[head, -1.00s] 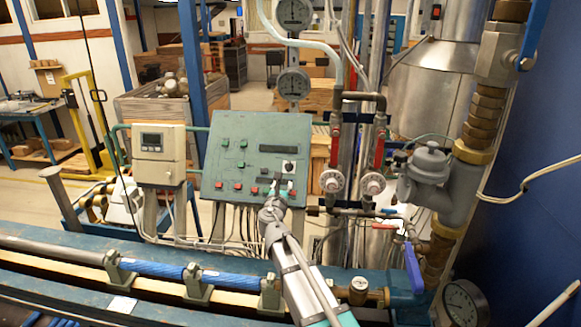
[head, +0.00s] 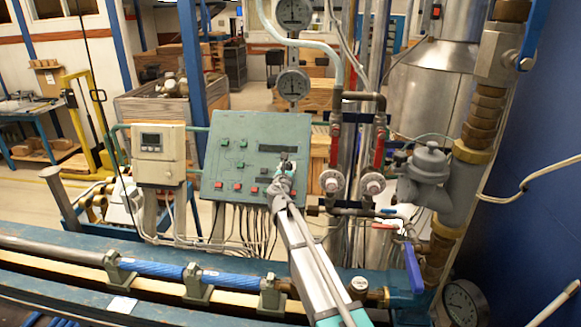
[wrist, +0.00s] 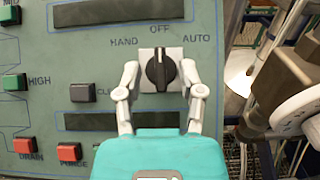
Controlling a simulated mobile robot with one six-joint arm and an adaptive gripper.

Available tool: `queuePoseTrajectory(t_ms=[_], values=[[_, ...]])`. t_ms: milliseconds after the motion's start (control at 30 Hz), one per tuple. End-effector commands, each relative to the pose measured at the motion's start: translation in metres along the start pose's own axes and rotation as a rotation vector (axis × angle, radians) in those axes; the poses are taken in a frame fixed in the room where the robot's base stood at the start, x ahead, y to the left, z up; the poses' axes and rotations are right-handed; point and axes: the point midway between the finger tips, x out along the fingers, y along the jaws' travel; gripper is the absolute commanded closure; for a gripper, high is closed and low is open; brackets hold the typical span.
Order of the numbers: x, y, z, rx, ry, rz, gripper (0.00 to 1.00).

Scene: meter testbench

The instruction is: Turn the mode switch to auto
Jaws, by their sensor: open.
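The mode switch (wrist: 160,70) is a black rotary knob on a pale square plate, with HAND, OFF and AUTO marked around it. In the wrist view the knob stands about upright, its grip lined up with OFF. My gripper (wrist: 160,78) is open, with one finger on each side of the knob. I cannot tell whether the fingers touch it. In the head view my gripper (head: 285,166) is in front of the right part of the green control panel (head: 225,160) and largely hides the switch.
Dark display strips lie above and below the switch. A black button (wrist: 81,92), a green HIGH button (wrist: 14,83) and red buttons (wrist: 69,152) are left of my gripper. Pipes with red-handled valves (head: 335,150) stand just right of the panel.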

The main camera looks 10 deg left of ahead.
Motion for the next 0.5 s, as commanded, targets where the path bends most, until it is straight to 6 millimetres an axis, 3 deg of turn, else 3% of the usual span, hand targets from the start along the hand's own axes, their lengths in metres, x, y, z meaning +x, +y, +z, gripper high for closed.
queuePoseTrajectory(t_ms=[200,500], values=[[0.0143,-0.0001,0.0000,0.000,0.000,-0.001,0.50],[0.0153,-0.0004,0.0000,0.000,0.000,0.000,0.50]])
